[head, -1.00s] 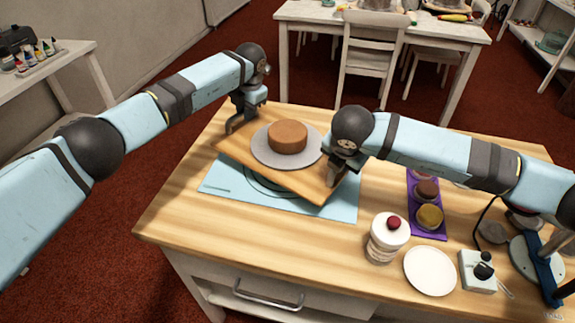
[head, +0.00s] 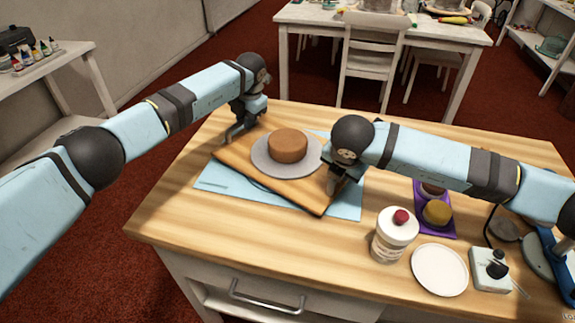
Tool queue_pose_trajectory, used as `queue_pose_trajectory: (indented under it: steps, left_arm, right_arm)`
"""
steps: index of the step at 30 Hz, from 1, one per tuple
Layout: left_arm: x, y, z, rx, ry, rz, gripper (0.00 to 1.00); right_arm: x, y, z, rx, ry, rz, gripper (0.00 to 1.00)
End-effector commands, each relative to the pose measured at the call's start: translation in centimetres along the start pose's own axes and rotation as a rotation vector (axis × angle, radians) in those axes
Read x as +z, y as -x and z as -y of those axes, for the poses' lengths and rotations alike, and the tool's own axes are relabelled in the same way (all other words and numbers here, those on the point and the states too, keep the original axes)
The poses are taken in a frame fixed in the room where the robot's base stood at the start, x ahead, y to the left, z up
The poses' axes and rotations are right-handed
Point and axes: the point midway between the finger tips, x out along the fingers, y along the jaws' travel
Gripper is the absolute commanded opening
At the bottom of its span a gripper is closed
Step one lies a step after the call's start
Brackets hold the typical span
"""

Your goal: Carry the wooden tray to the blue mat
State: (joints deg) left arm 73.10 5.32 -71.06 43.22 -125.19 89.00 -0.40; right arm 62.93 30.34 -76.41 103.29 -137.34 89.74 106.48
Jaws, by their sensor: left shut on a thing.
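The wooden tray (head: 300,196) is a flat brown board in the head view, level and lying over the blue mat (head: 230,187). The mat shows at its front, left and right; whether the tray touches it I cannot tell. A brown cake (head: 288,145) sits upright on a grey round board (head: 262,164) on the tray. My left gripper (head: 236,131) is shut on the tray's left end. My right gripper (head: 336,183) is at the tray's right end and appears shut on it; its fingers are partly hidden.
The table's front left is clear.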

Motion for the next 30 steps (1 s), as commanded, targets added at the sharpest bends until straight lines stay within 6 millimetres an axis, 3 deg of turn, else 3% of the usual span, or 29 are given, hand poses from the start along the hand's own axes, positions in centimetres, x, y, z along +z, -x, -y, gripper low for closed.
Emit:
queue_pose_trajectory:
  steps: [5, 6, 9, 20, 30]
  left_arm:
    - [0.0, -1.4, 0.2, 0.001, 0.001, 0.001, 0.00]
    - [0.0, -1.1, 0.1, 0.001, 0.001, 0.000, 0.24]
    - [0.0, -1.1, 0.1, 0.001, 0.001, 0.000, 0.43]
    - [0.0, -0.3, 0.1, 0.001, 0.000, 0.002, 0.43]
    - [0.0, 6.4, 0.1, 0.003, 0.000, 0.003, 0.43]
  right_arm:
    - [-0.5, -1.3, 0.3, 0.000, -0.001, 0.001, 0.00]
    - [-0.4, -1.1, 0.2, -0.001, 0.000, 0.000, 0.25]
    - [-0.4, -1.0, 0.2, -0.001, 0.000, 0.000, 0.43]
    - [-0.4, -1.0, 0.2, 0.000, 0.000, 0.000, 0.43]
    - [-0.4, -1.0, 0.2, 0.000, 0.000, 0.000, 0.43]
